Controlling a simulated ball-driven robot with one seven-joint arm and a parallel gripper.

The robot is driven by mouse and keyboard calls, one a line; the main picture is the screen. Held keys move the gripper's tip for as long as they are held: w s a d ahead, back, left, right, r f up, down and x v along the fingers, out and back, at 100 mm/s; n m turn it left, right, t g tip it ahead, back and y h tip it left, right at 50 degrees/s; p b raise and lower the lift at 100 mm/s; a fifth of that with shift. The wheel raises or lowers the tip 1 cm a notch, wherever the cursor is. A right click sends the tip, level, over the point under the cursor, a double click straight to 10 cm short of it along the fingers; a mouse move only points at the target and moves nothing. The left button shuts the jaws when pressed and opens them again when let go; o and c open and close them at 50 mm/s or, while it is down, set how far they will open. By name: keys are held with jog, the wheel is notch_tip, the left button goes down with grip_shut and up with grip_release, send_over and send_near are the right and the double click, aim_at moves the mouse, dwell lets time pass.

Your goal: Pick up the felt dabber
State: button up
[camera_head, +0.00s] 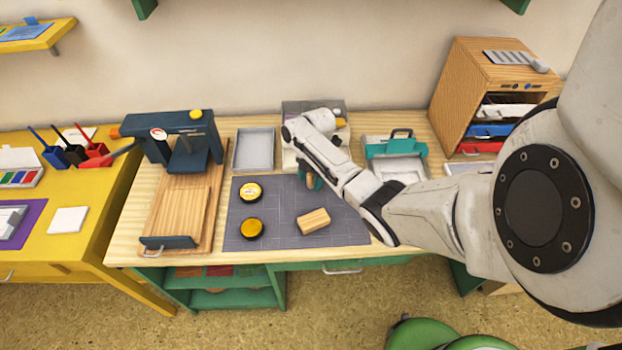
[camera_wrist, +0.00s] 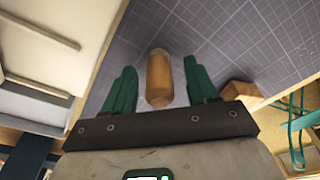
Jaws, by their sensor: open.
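In the wrist view, a wooden cylindrical piece, which looks like the felt dabber (camera_wrist: 158,80), lies between the two green fingers of my gripper (camera_wrist: 160,68). Its far end is paler. There is a gap on each side of it, and neither finger appears to touch it. My gripper is open. In the head view, my gripper (camera_head: 312,178) is low over the back of the grey gridded mat (camera_head: 283,212). There my wrist and fingers hide most of the dabber.
A wooden block (camera_head: 313,221) lies on the mat in front of my gripper. A dark stamping press (camera_head: 185,150) stands left.

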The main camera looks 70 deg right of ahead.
jog(key=shift+c, duration=0.5)
grip_shut()
jog(key=shift+r, duration=0.1)
